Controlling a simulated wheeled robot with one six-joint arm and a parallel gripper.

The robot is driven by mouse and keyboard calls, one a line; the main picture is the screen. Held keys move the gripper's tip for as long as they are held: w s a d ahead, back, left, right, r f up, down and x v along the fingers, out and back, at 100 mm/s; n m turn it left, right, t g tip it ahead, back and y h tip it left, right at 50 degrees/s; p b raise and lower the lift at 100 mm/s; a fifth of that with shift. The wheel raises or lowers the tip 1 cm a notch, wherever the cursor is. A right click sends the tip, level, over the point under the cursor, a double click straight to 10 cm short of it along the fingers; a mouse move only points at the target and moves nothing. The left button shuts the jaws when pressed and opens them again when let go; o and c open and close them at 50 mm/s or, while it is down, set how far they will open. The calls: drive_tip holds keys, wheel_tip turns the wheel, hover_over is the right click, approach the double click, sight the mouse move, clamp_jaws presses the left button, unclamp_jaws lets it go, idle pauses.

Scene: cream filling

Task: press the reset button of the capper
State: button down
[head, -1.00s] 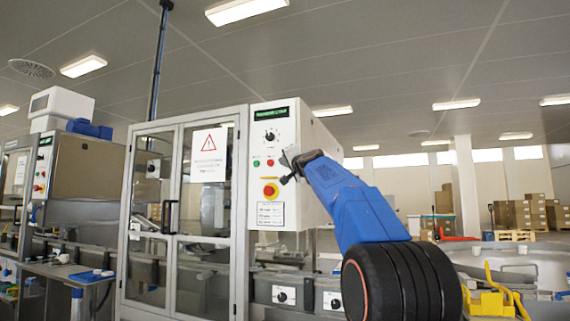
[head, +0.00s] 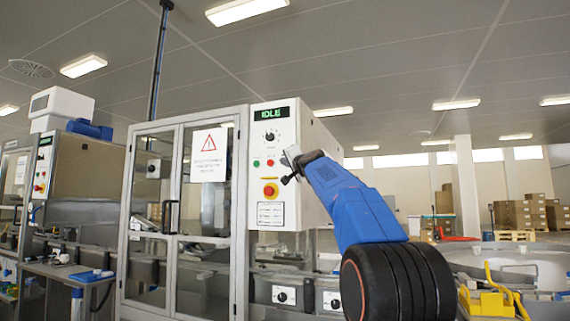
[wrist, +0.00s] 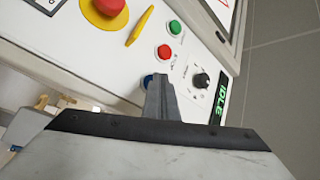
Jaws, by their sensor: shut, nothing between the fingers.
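The capper's control panel (head: 271,145) is a white upright face beside glazed doors. Its display (head: 271,112) reads IDLE in green, also legible in the wrist view (wrist: 221,99). A blue button (wrist: 149,80) shows in the wrist view, partly hidden behind my fingertips; I cannot read its label. My gripper (wrist: 158,85) is shut and empty, its tips at the blue button. I cannot tell whether they touch it. In the head view my gripper (head: 286,165) is at the panel's right edge.
Near the tips are a red button (wrist: 164,51), a green button (wrist: 175,27) and a black knob (wrist: 201,80). A red emergency stop (wrist: 108,5) on a yellow base sits farther along the panel. The glazed doors (head: 180,210) stand left of the panel.

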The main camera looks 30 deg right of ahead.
drive_tip(key=shift+s+a+f, duration=0.1)
drive_tip(key=shift+s+a, duration=0.1)
drive_tip(key=shift+a, duration=0.05)
idle(0.3)
drive_tip(key=s+a, duration=0.3)
drive_tip(key=a, duration=0.1)
drive_tip(key=shift+s+a, duration=0.4)
idle(0.6)
